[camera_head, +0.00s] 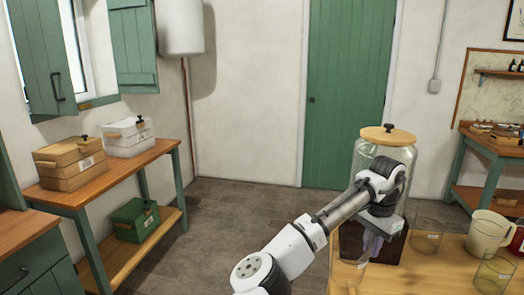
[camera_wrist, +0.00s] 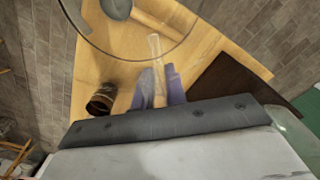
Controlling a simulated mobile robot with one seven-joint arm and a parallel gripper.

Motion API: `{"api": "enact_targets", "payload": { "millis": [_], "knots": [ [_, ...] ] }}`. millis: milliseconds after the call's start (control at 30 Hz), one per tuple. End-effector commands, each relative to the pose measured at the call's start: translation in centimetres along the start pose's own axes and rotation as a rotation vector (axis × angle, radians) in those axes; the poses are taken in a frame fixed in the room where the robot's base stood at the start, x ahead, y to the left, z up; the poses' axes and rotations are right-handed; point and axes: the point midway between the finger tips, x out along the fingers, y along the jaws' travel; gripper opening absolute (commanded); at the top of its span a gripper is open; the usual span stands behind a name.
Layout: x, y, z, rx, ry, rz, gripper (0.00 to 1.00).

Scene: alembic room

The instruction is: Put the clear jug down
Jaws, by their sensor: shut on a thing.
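My gripper (camera_head: 373,243) is over the near left part of the wooden table (camera_head: 450,272). In the wrist view its fingers (camera_wrist: 160,92) are shut on a clear upright strip (camera_wrist: 155,48), which looks like the handle of the clear jug. A large round clear rim arcs beyond the fingers there. In the head view the clear jug (camera_head: 350,272) shows faintly left of the fingers, roughly upright. Its base is cut off or hard to make out, so I cannot tell whether it touches the table.
A tall glass jar (camera_head: 368,158) with a wooden lid stands behind my gripper. A clear glass (camera_head: 427,237), a cream jug (camera_head: 487,232) and another clear vessel (camera_head: 493,276) stand to the right. Some bare tabletop lies between them.

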Motion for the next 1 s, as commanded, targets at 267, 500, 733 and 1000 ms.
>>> {"api": "enact_targets", "payload": {
  "millis": [267,500,733,1000],
  "knots": [
    [12.7,-9.5,6.7,-0.399,-0.002,0.009,0.0],
    [22.9,-15.1,14.2,-0.737,-0.002,0.008,0.0],
    [30.1,-17.5,20.3,-0.98,0.0,0.004,0.0],
    [33.5,-17.8,23.1,-1.076,0.0,0.003,0.0]
  ]
}}
